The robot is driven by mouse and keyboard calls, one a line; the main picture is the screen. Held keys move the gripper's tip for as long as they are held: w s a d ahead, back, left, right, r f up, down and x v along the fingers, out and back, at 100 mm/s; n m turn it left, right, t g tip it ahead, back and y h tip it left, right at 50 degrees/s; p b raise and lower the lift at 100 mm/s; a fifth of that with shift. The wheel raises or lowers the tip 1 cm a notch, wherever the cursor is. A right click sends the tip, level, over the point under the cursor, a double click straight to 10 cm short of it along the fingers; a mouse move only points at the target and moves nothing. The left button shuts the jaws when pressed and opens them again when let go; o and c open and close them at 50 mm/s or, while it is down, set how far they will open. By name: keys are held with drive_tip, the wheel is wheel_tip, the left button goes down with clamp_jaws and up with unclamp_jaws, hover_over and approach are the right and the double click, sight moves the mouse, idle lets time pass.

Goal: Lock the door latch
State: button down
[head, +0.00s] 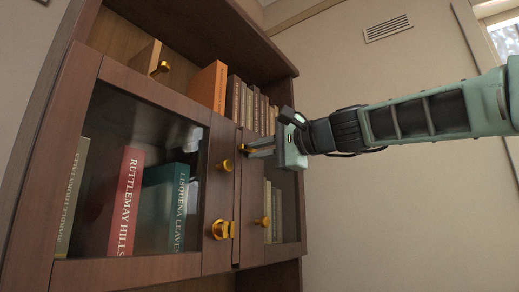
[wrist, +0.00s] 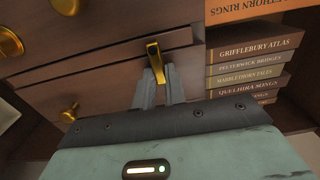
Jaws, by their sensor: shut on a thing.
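The dark wooden cabinet (head: 216,195) has two doors meeting at a near-vertical seam. My gripper (head: 248,151) reaches in from the right to the top of this seam. In the wrist view my gripper (wrist: 157,84) is shut on a slim gold latch piece (wrist: 153,58), whose lower end is between the fingertips. The latch piece (head: 242,148) is partly hidden by the fingers in the head view. A lower gold latch (head: 220,229) sits farther down by the seam and also shows in the wrist view (wrist: 10,42). Both doors look closed.
Gold knobs sit on the left door (head: 227,165) and right door (head: 264,222). Books stand behind the glass, including a red book (head: 126,201). An orange book (head: 207,87) and several others stand on the open shelf above.

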idle(0.4)
drive_tip(key=c, duration=1.4)
unclamp_jaws()
drive_tip(key=shift+d, duration=0.1)
drive_tip(key=shift+c, duration=0.2)
drive_tip(key=b+v, duration=0.5)
drive_tip(key=v, duration=1.2)
drive_tip(key=shift+b, duration=0.35)
drive_tip(key=shift+s+d+f, duration=0.1)
drive_tip(key=shift+d, duration=0.05)
